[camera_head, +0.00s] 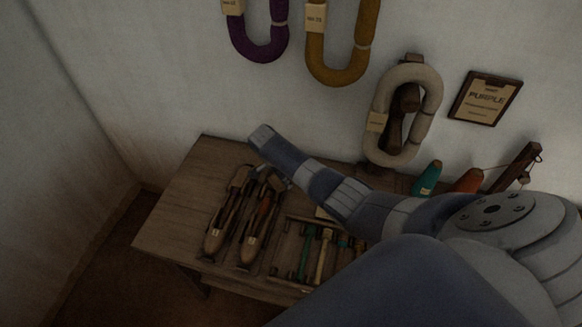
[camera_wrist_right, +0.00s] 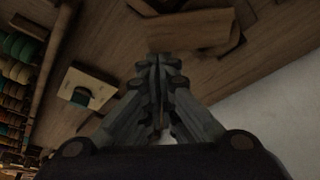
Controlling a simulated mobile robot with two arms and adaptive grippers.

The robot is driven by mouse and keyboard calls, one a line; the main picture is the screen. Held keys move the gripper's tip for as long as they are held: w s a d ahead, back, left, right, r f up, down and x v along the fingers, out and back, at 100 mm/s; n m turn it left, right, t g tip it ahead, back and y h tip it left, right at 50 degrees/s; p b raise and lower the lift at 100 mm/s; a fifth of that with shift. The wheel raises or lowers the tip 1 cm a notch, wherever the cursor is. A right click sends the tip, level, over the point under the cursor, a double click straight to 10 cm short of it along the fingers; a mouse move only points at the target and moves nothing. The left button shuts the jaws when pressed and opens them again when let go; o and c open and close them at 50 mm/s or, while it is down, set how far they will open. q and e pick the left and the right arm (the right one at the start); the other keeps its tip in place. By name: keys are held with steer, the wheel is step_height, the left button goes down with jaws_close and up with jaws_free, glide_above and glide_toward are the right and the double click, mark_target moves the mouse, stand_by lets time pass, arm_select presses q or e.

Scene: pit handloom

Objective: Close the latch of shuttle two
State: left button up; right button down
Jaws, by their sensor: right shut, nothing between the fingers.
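Two long wooden shuttles lie side by side on the left part of the table; the left shuttle (camera_head: 214,238) and the right shuttle (camera_head: 250,246) each carry a small pale tag. The tags are too small to read surely. Something orange shows inside the right shuttle. My right gripper (camera_head: 272,181) is over the far ends of the shuttles, partly lost in the dark. In the wrist view my right gripper (camera_wrist_right: 160,66) is shut and empty, with a wooden piece (camera_wrist_right: 188,33) just beyond its fingertips. I cannot make out a latch. My left gripper is out of view.
A divided tray (camera_head: 276,262) with several tools is right of the shuttles on the table (camera_head: 170,225). Teal (camera_head: 427,178) and orange (camera_head: 467,182) cones stand at the back right. Yarn hanks (camera_head: 258,50) hang on the wall. My right arm hides the table's right side.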

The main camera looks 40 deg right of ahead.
steer(key=m, duration=0.1)
steer(key=a+m, duration=0.1)
steer(key=shift+s+a+m+g, duration=0.2)
steer(key=shift+s+m+g, duration=0.1)
steer(key=shift+s+g, duration=0.1)
steer(key=shift+s+a+m+g+y+b, duration=0.15)
steer(key=shift+a+m+g+b, duration=0.15)
steer(key=shift+m, duration=0.55)
steer(key=shift+w+a+m+g+y+b, duration=0.15)
steer(key=shift+a+m, duration=0.25)
steer(key=shift+m, duration=0.45)
steer(key=shift+s, duration=0.15)
